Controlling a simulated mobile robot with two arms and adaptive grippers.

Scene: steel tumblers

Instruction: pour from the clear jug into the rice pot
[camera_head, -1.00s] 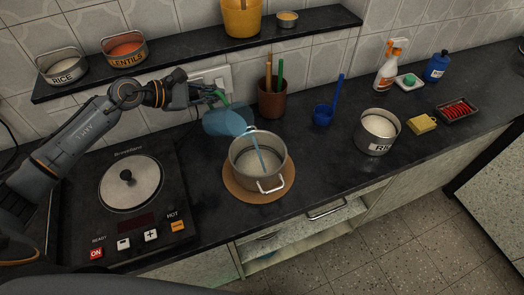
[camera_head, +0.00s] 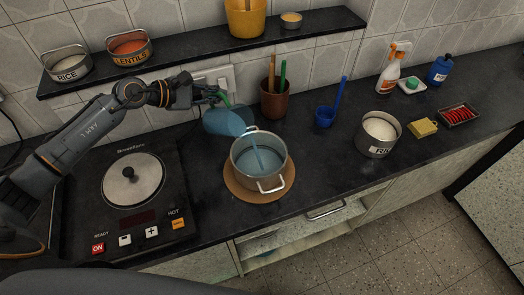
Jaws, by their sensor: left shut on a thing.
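The clear jug (camera_head: 224,121) looks bluish and is tilted toward the right, above and behind the left rim of a steel pot. My left gripper (camera_head: 211,96) is shut on the jug at its green handle. A blue stream runs from the jug into the steel pot (camera_head: 261,178). Bluish liquid stands in this pot, which sits on a round brown mat (camera_head: 237,192). Another steel pot (camera_head: 377,142), with a label partly reading "RI", stands to the right and holds white contents. My right gripper is not in view.
A hotplate (camera_head: 132,178) with a lid on it is at the left. A brown utensil crock (camera_head: 275,101) stands close behind the pot. A blue ladle (camera_head: 326,114) stands right of it. The shelf (camera_head: 200,48) overhangs the back.

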